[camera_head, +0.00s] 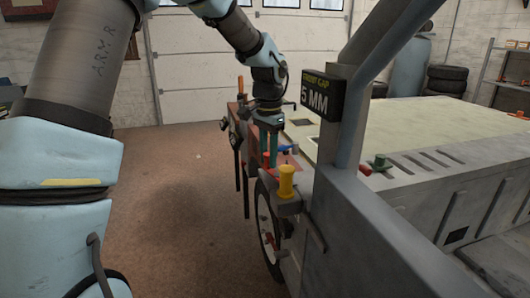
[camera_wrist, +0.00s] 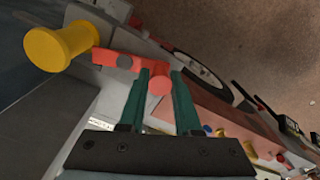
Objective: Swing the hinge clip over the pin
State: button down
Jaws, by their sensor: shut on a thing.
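The red hinge clip (camera_wrist: 107,57) is a flat bar with a round red knob at one end, seen in the wrist view. My gripper (camera_wrist: 160,76) has its two teal fingers on either side of that knob and is shut on it. A yellow flanged post (camera_wrist: 62,47), which looks like the pin, is beside the clip's far end. I cannot tell whether the clip touches it or goes around it. In the head view the yellow post (camera_head: 286,182) stands upright on the frame corner, just in front of my gripper (camera_head: 269,160). The clip is mostly hidden there.
A grey frame post with a black "5 MM" sign (camera_head: 322,94) rises right of my gripper. A wheel (camera_head: 266,230) is below the frame edge. Open floor (camera_head: 180,200) lies to the left.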

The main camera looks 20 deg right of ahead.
jog(key=shift+d+m+p, duration=0.45)
jog(key=shift+d+m, duration=0.05)
jog(key=shift+m, duration=0.7)
jog(key=c, duration=0.6)
grip_release()
notch_tip(320, 180, up, 11)
jog(key=b, duration=0.2)
jog(key=shift+f, duration=0.1)
